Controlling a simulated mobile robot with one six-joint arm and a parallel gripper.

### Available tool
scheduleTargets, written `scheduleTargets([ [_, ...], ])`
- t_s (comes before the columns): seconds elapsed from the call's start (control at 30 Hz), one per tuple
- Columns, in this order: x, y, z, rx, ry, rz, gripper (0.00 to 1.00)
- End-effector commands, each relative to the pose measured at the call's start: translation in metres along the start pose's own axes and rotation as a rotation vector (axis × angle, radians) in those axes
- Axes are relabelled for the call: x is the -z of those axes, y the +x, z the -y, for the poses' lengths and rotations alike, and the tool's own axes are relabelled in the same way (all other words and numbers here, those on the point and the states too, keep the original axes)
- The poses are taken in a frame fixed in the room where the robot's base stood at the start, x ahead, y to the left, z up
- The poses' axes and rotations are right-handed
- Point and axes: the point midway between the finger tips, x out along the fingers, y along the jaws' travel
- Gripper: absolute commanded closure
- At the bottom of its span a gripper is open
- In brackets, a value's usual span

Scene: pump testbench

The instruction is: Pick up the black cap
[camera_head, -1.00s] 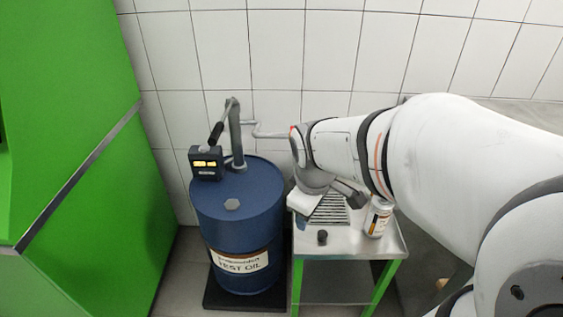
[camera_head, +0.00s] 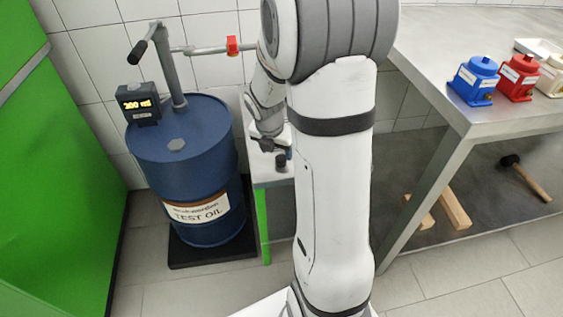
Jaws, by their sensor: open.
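The black cap (camera_head: 281,162) is a small dark cylinder on the small metal-topped table (camera_head: 264,176) beside the blue drum. My gripper (camera_head: 268,145) is just above and slightly left of it in the picture, with its dark fingers open. The fingers are small here, and I cannot tell whether they touch the cap. My arm hides the right part of the table, including any bottle or grate there.
The blue test oil drum (camera_head: 185,165) with a hand pump (camera_head: 167,65) and display (camera_head: 138,105) stands left. A pipe with a red part (camera_head: 232,46) runs behind. A steel bench (camera_head: 455,60) at right holds blue (camera_head: 473,80) and red (camera_head: 517,76) pumps.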

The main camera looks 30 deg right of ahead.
Motion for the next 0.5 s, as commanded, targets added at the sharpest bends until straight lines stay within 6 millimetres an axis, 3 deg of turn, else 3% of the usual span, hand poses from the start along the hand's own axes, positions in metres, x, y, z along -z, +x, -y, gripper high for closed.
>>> scheduleTargets([
  [0.3, -0.005, 0.044, 0.005, 0.001, 0.001, -0.002, 0.43],
  [0.5, -0.006, 0.051, 0.005, 0.000, 0.000, 0.000, 0.43],
])
